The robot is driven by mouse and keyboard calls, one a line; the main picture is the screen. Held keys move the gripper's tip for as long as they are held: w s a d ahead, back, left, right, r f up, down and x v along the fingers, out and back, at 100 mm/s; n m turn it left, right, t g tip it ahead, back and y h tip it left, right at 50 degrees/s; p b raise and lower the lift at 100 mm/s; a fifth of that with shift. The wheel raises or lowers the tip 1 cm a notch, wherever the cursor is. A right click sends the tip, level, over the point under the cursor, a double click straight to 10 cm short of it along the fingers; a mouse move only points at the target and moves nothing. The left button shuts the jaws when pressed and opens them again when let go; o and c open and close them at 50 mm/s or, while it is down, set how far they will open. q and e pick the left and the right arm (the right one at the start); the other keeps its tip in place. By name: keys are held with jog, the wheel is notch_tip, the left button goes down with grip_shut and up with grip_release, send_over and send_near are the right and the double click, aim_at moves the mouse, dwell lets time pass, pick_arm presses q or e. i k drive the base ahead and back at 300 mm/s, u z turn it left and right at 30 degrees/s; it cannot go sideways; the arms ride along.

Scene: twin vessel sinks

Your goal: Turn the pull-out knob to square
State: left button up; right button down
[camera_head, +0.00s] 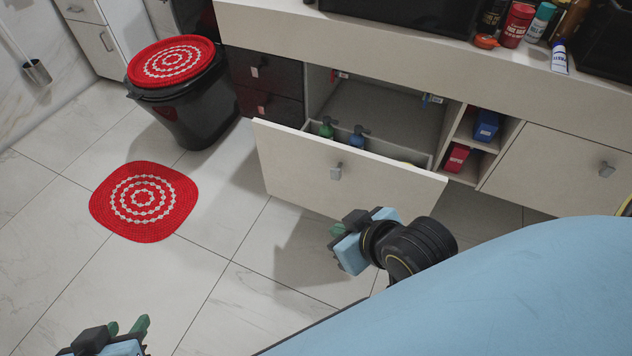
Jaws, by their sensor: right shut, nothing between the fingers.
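The pull-out is a pale drawer with its front (395,184) standing out from the cabinet. A small grey metal knob (336,172) sits near the middle of that front. At this size I cannot tell exactly how the knob is turned. My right gripper (337,230) is below the knob and apart from it, with its green fingers shut and empty, pointing left. My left gripper (127,327) is at the bottom left edge, far from the knob, with its green fingertips apart and nothing between them.
Bottles (357,136) stand inside the pull-out. A closed door with another knob (606,169) is at right, beyond an open shelf with a blue box (487,125). The floor between is clear.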

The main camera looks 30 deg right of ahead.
aim_at(334, 172)
jog(key=u, duration=1.5)
jog(key=k, duration=0.9)
jog(key=z, duration=0.95)
jog(key=i, duration=0.5)
